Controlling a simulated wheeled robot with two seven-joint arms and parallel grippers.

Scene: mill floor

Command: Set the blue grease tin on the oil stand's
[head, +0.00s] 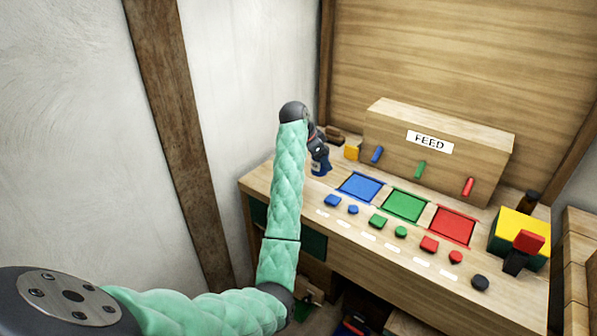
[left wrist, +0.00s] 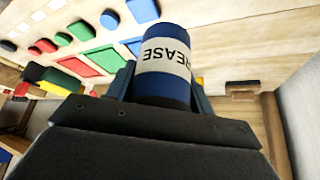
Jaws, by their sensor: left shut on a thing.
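The blue grease tin (left wrist: 165,45) has a white label with part of the word GREASE showing. It fills the middle of the left wrist view between the two fingers of my left gripper (left wrist: 158,85), which is shut on it. In the head view my left gripper (head: 318,158) is at the left rear of the wooden bench, and the tin (head: 321,168) shows only as a small blue patch near the bench top. I cannot tell whether it touches the bench. I cannot make out the oil stand for certain. My right gripper is not in view.
The bench (head: 262,188) carries a FEED box (head: 480,143) with coloured levers. Blue (head: 361,187), green (head: 404,205) and red (head: 453,225) panels lie before it, with several coloured knobs in front. A yellow and green block (head: 520,227) stands at the right end. A wall closes the left side.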

